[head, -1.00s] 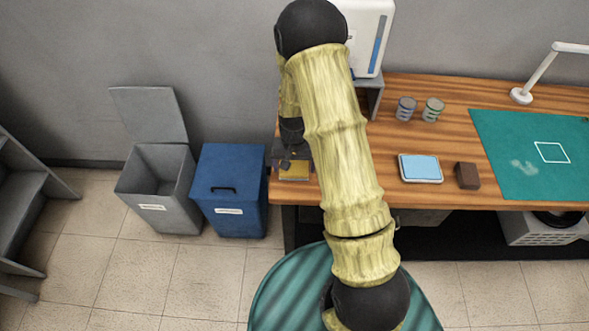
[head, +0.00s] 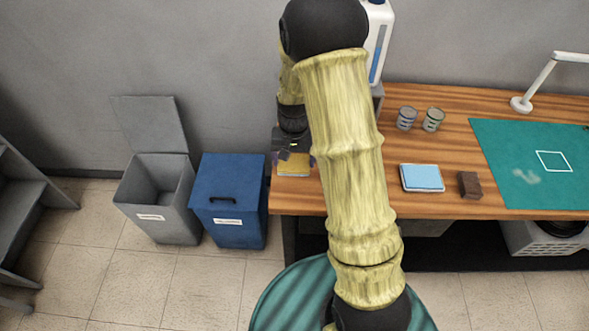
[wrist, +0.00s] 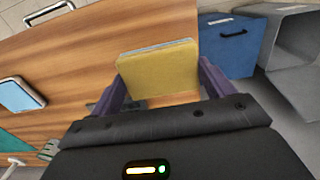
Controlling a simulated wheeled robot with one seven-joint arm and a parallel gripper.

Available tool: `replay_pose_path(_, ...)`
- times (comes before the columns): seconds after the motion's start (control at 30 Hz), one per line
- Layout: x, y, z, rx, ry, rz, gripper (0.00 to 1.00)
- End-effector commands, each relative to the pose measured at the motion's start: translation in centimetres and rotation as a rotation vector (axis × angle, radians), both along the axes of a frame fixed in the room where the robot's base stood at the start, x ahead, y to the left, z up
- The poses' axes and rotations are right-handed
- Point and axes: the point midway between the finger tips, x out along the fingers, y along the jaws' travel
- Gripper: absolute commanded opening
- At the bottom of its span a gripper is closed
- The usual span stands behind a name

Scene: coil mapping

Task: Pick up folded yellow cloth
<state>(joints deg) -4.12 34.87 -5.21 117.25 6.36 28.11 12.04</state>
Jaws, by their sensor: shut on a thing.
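The folded yellow cloth (wrist: 160,72) is between the two purple fingers of my gripper (wrist: 160,92) in the wrist view. The gripper is shut on it, with a finger at each side. In the head view the cloth (head: 294,165) shows at the left end of the wooden table, just below my gripper (head: 293,153). My arm hides part of the table there. I cannot tell exactly how far the cloth is from the tabletop.
Left of the table (head: 440,200) stand a blue lidded bin (head: 228,195) and an open grey bin (head: 155,195).

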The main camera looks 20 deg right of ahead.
Motion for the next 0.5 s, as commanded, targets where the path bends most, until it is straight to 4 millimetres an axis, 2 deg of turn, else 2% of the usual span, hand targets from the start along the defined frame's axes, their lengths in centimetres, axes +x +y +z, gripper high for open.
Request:
replay_pose_path(0.1, 0.1, 0.0, 1.6, 0.0, -0.003, 0.001, 0.55)
replay_pose_path(0.2, 0.0, 0.0, 2.3, 0.0, -0.001, 0.0, 0.55)
replay_pose_path(0.5, 0.0, 0.0, 2.5, -0.001, 0.0, 0.0, 0.55)
